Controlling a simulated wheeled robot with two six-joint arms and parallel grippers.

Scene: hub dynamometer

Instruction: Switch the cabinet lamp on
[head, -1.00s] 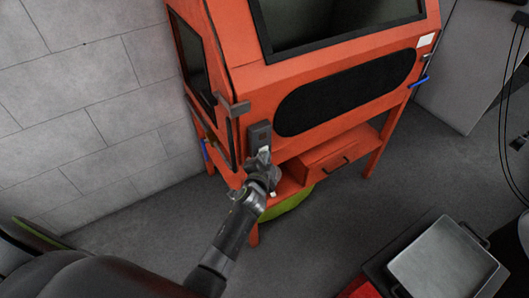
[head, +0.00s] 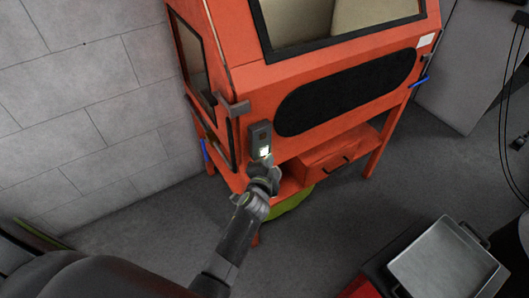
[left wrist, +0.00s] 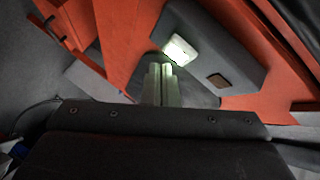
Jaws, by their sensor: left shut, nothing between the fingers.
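The orange cabinet (head: 262,85) stands against the wall, and its window (head: 335,20) shows a lit, pale interior. A dark switch plate (head: 259,134) sits on its front left. The plate carries a glowing white-green rocker (head: 265,152), which also shows lit in the left wrist view (left wrist: 180,50). A small brown square (left wrist: 218,80) is on the same plate. My left gripper (head: 268,166) is shut and empty, just below the rocker. In the left wrist view its closed fingers (left wrist: 161,84) point at the rocker's lower side; I cannot tell whether they touch. My right gripper is not in view.
An orange drawer box (head: 325,160) and a green round thing (head: 288,208) are under the cabinet. A grey latch (head: 238,107) juts from its left corner. A metal tray (head: 443,262) is at the lower right. The grey floor between is clear.

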